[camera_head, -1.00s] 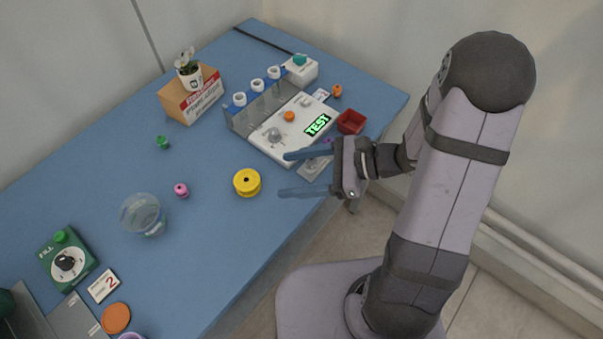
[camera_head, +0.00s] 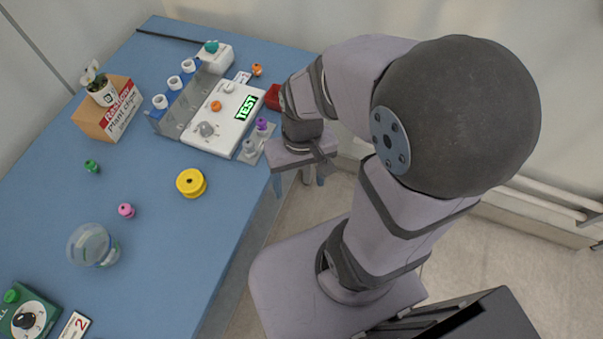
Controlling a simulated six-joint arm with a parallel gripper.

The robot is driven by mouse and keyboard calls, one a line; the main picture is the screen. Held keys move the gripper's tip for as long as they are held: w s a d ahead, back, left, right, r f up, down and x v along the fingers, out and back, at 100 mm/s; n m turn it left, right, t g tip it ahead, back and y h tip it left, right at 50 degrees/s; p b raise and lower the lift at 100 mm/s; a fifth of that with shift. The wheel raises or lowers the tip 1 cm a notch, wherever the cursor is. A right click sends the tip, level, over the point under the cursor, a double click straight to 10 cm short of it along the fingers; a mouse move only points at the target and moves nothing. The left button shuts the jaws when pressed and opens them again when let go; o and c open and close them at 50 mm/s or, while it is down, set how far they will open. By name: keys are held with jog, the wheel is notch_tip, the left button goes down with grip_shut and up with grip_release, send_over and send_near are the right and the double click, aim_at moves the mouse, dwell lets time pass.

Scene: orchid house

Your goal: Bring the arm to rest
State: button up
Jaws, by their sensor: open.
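My gripper (camera_head: 299,184) hangs just off the right edge of the blue table (camera_head: 150,290), beside the test device. Its blue fingers are apart and point down, with nothing seen between them. My arm is folded, and its large dark elbow joint fills the right of the picture. The gripper touches nothing that I can see.
A white device (camera_head: 222,122) with a lit TEST display stands near the gripper, with a red bin (camera_head: 273,96) behind. A yellow spool (camera_head: 191,183), pink piece (camera_head: 126,210), clear jar (camera_head: 92,246) and cardboard box (camera_head: 108,118) stand on the table.

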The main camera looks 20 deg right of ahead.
jog(key=shift+w+d+r+n+t+h, duration=0.3)
jog(key=shift+w+d+n, duration=0.1)
jog(key=shift+n, duration=0.1)
notch_tip(320, 180, up, 5)
jog(key=p, duration=0.5)
jog(key=shift+r, duration=0.1)
dwell(0.6)
